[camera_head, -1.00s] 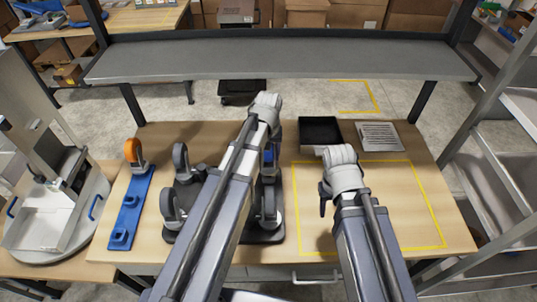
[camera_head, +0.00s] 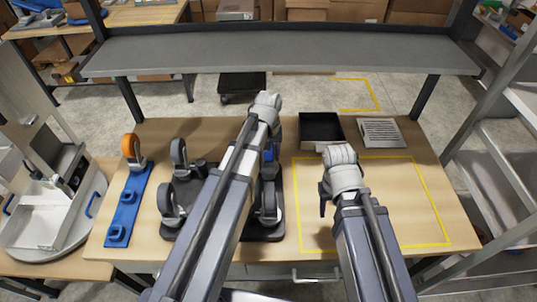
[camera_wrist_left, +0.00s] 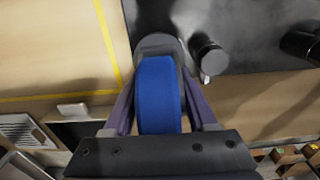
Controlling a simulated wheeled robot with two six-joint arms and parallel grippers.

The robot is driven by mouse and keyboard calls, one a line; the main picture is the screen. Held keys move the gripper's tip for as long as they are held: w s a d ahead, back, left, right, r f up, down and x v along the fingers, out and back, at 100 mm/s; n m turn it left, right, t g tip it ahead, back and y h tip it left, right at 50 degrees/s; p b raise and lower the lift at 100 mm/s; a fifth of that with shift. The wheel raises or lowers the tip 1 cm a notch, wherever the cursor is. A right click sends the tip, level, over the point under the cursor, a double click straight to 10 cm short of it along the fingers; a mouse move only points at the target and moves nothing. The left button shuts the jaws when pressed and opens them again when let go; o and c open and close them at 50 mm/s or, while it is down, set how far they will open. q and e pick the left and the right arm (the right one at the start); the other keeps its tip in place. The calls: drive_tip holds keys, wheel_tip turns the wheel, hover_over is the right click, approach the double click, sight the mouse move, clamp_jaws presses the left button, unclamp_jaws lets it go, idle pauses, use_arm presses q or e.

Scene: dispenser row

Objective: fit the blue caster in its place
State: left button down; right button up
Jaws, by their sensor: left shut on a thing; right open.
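The blue caster (camera_head: 269,153) is at the far right corner of a dark base plate (camera_head: 262,236), partly hidden behind my left arm. In the left wrist view its blue wheel (camera_wrist_left: 159,95) sits between the fingers of my left gripper (camera_wrist_left: 160,108), which is shut on it. Its grey mount (camera_wrist_left: 157,43) is over the plate's corner; I cannot tell whether it is fully seated. Grey casters (camera_head: 179,152) stand at the plate's other corners. My right gripper (camera_head: 323,198) is open, over the yellow-marked area, apart from the plate; its fingers are mostly hidden.
An orange caster (camera_head: 130,147) stands on a blue holder (camera_head: 127,207) left of the plate. A black tray (camera_head: 321,128) and a slotted grey plate (camera_head: 382,132) lie at the back right. A grey shelf (camera_head: 280,60) spans above. The yellow-outlined area (camera_head: 400,205) is mostly clear.

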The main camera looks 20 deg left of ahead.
use_arm(q)
drive_tip(key=shift+f, duration=0.3)
drive_tip(key=shift+c, duration=0.6)
unclamp_jaws()
drive_tip(key=shift+r, duration=0.1)
